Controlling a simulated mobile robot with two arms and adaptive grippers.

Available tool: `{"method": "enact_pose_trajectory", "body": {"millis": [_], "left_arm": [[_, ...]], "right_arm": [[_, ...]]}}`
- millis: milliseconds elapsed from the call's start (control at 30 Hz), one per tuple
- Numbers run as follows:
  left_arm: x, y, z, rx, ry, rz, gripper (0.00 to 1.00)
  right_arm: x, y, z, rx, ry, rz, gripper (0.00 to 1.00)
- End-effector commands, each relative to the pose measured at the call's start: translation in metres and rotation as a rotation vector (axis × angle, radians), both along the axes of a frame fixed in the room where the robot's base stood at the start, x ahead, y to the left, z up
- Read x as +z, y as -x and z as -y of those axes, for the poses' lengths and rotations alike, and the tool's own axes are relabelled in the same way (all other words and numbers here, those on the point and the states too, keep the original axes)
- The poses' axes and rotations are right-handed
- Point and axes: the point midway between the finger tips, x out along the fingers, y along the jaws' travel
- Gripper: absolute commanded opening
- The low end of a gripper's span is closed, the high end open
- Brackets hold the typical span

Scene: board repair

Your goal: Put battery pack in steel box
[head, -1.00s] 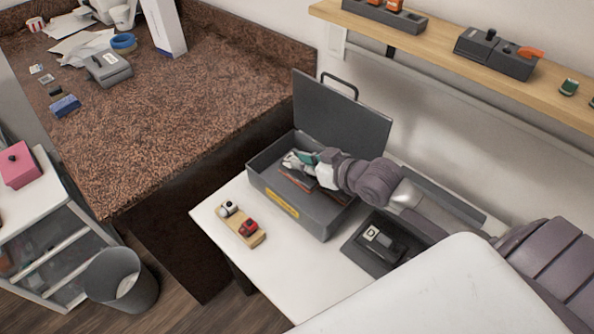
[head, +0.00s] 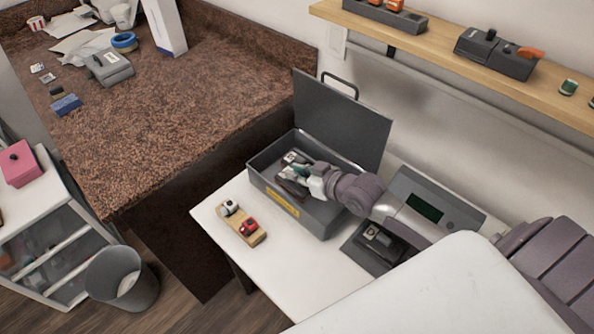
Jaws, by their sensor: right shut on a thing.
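The grey steel box (head: 332,218) stands on the white table with its lid (head: 343,118) raised. My right gripper (head: 299,173) reaches into the box from the right. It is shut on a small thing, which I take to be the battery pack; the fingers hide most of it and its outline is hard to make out. A small pale and dark item (head: 293,157) shows at the far side of the fingers inside the box. A dark reddish item (head: 289,189) lies on the near side of the box floor. My left gripper is not in view.
A wooden block with white and red parts (head: 242,224) sits left of the box. A black device (head: 378,240) and a grey unit with a dark green screen (head: 424,206) stand to its right. A shelf (head: 440,45) runs along the wall. The white table's front (head: 300,270) is clear.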

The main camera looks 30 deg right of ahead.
Motion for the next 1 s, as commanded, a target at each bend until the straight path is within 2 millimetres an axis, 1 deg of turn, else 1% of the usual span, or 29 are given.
{"method": "enact_pose_trajectory", "body": {"millis": [333, 367, 400, 500, 767, 867, 933, 967, 1000], "left_arm": [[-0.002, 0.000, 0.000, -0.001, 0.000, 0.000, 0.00], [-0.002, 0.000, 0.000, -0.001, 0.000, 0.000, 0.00], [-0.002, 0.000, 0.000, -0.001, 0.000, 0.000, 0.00], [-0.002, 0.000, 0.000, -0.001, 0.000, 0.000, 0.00], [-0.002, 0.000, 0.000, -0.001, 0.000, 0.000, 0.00], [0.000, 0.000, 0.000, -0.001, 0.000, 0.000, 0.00], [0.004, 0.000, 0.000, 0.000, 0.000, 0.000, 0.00], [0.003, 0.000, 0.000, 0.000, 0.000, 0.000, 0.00], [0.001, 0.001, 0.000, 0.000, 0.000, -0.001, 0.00]], "right_arm": [[-0.006, -0.001, 0.000, 0.000, -0.001, 0.004, 0.00], [-0.008, 0.000, 0.000, 0.000, 0.000, -0.001, 0.21], [-0.008, 0.000, 0.000, 0.000, 0.000, -0.001, 0.28], [-0.008, 0.000, 0.000, 0.000, 0.000, -0.001, 0.41], [-0.008, 0.000, 0.000, 0.000, 0.001, -0.002, 0.41], [-0.002, 0.000, 0.000, 0.000, 0.000, -0.001, 0.41], [0.007, 0.000, 0.000, 0.000, 0.000, 0.001, 0.41], [0.007, 0.004, 0.002, 0.000, 0.001, -0.002, 0.41], [0.008, 0.011, 0.004, 0.000, 0.001, -0.004, 0.41]]}}
